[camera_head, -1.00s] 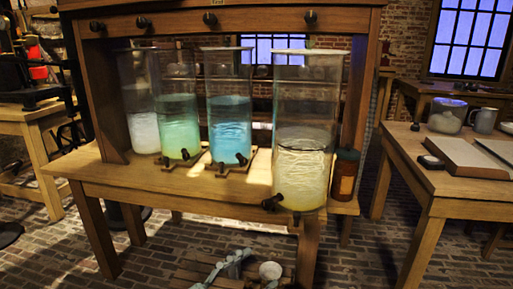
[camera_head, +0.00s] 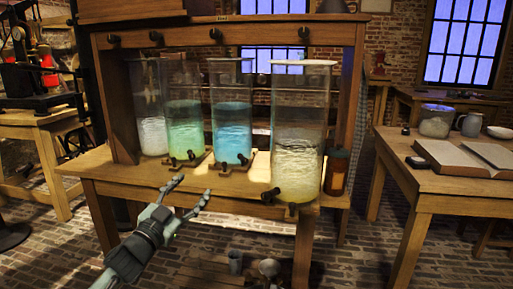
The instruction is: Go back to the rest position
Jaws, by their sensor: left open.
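My left gripper (camera_head: 194,186) is open and empty, its two fingers spread in front of the workbench (camera_head: 130,185). On that bench stand tall glass jars: one with whitish liquid (camera_head: 153,135), one with green (camera_head: 185,132), one with blue (camera_head: 231,140) and a larger one with pale cream liquid (camera_head: 297,165). Each of the green, blue and cream jars has a dark tap low at its front. The gripper shows below the green and blue jars, and I see no contact with them. My right gripper is not in view.
A brown bottle (camera_head: 337,173) stands right of the cream jar. A side table (camera_head: 440,190) at right holds an open book (camera_head: 465,160), a glass bowl (camera_head: 435,122) and a mug (camera_head: 469,124). Small vessels (camera_head: 268,268) are low near the floor. Brick floor lies between the tables.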

